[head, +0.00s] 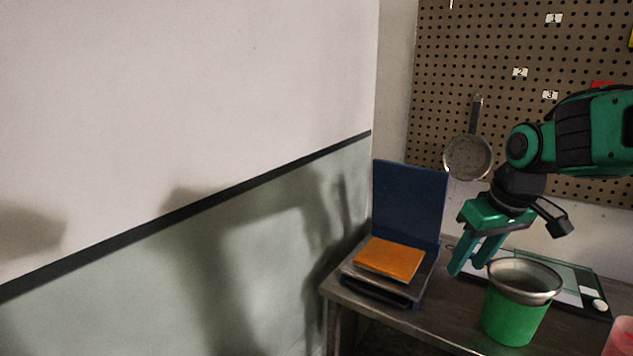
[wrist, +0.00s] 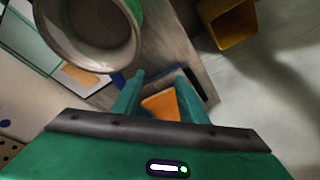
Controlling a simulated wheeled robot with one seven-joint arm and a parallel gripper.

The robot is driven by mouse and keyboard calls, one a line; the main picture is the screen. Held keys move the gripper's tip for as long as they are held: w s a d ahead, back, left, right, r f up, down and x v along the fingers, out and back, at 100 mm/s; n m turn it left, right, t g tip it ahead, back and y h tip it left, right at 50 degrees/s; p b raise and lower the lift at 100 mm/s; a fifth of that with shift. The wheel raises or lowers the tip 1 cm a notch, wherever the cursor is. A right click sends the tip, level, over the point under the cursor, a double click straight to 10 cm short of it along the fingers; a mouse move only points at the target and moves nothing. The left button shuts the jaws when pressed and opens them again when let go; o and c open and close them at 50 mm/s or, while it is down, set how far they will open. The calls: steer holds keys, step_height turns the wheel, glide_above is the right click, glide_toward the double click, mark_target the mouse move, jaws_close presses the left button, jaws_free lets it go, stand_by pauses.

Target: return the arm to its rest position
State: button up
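My gripper (head: 467,268) is green and hangs from my arm with its fingers pointing down, above the dark table and just left of the green bucket's rim. In the wrist view the two fingers (wrist: 160,78) stand apart with nothing between them; an orange slab (wrist: 160,105) shows in the gap, farther below. The green bucket (head: 513,318) has a wide metal rim and stands upright at the table's front. Its metal mouth also shows in the wrist view (wrist: 135,42), beside the fingers. I cannot tell whether a finger touches the rim.
The orange slab (head: 388,260) lies on a dark stand with an upright blue panel (head: 408,205) at the table's left end. A glass-like board (head: 560,275) lies behind the bucket. A pinkish container (head: 620,338) is at right. A pan (head: 467,157) hangs on the pegboard. A yellow container (wrist: 232,27) is at upper right.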

steer(key=s+a+f+m+t+h, duration=0.1)
steer(key=s+f+m, duration=0.1)
steer(key=s+f, duration=0.4)
steer(key=s+d+f+m+g, duration=0.1)
steer(key=s+d+m+g, duration=0.1)
steer(key=s+d, duration=0.3)
steer(key=s+d+m+g, duration=0.2)
steer(key=s+d+m, duration=0.3)
steer(key=s, duration=0.7)
steer(key=shift+d+f, duration=0.35)
steer(key=shift+d, duration=0.35)
steer(key=shift+c, duration=1)
